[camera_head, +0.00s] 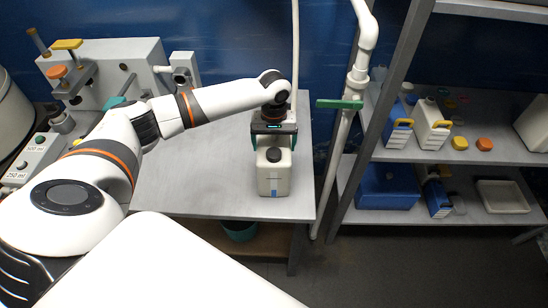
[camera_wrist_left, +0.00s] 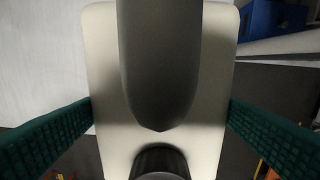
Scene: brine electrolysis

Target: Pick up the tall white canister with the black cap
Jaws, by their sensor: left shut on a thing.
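The tall white canister (camera_head: 274,180) with its black cap (camera_head: 273,154) is upright over the grey table, close to its front edge. I cannot tell whether its base touches the table. My left gripper (camera_head: 273,136) comes down from above and behind the cap and is shut on the canister. In the left wrist view, the green finger pads press on both sides of the pale canister body (camera_wrist_left: 110,100). The black cap (camera_wrist_left: 160,162) shows at the bottom edge there, and a dark rounded shape hides the middle of the canister. My right gripper is not in view.
The grey table (camera_head: 190,190) is clear left of the canister. White lab equipment (camera_head: 135,60) stands at the back left. A white pipe with a green valve handle (camera_head: 338,104) rises right of the table. Right of it, a metal shelf holds jugs (camera_head: 432,125), a blue bin (camera_head: 388,188) and a tray (camera_head: 503,197).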

